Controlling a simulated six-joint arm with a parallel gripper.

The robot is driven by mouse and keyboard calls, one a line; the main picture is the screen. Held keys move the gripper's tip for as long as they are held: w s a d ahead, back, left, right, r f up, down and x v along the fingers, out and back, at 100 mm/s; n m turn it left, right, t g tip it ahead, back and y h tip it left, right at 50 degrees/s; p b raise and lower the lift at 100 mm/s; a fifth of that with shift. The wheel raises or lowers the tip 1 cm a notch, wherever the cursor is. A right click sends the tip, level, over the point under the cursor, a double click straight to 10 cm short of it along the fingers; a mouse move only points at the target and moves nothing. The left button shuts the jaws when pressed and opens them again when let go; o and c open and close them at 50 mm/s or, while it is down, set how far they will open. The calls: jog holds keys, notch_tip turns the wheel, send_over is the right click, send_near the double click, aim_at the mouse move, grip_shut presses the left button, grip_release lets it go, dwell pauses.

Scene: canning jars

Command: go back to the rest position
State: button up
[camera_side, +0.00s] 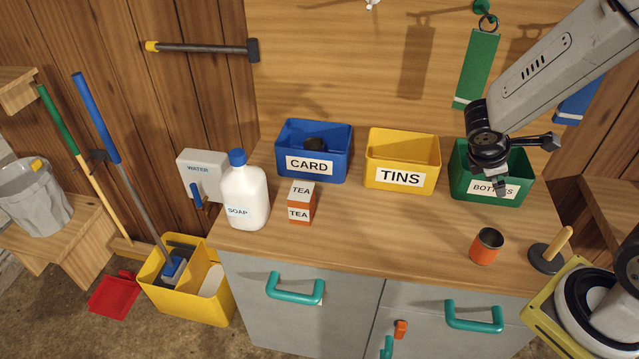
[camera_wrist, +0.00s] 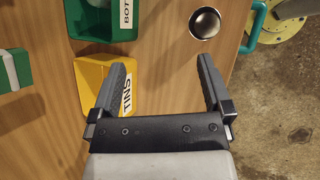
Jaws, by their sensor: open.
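My gripper (camera_side: 528,166) is in the upper right of the side view, in front of and above the green bin (camera_side: 462,184) labelled for bottles, partly covering it. In the wrist view my gripper (camera_wrist: 160,75) has its two fingers spread wide, with only bare wooden counter seen between them. It holds nothing. The yellow TINS bin (camera_wrist: 91,78) lies partly behind the left finger there. An orange tin (camera_side: 485,248) stands on the counter below my gripper; its round top (camera_wrist: 205,22) shows near the right finger in the wrist view.
The blue CARD bin (camera_side: 335,140) has a dark round thing inside. A tea box (camera_side: 301,203) and a white soap bottle (camera_side: 244,195) stand on the left. A wooden-handled tool (camera_side: 548,257) is on the right. A green hanging item (camera_side: 477,68) is close to my arm. The counter's middle is clear.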

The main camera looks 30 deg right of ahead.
jog(key=w+a+m+t+y, duration=0.1)
jog(key=a+m+t+y, duration=0.2)
jog(key=a+m+y, duration=0.4)
jog(key=shift+a+m, duration=1.7)
jog(key=shift+a, duration=0.2)
jog(key=shift+f, duration=0.1)
dwell(0.9)
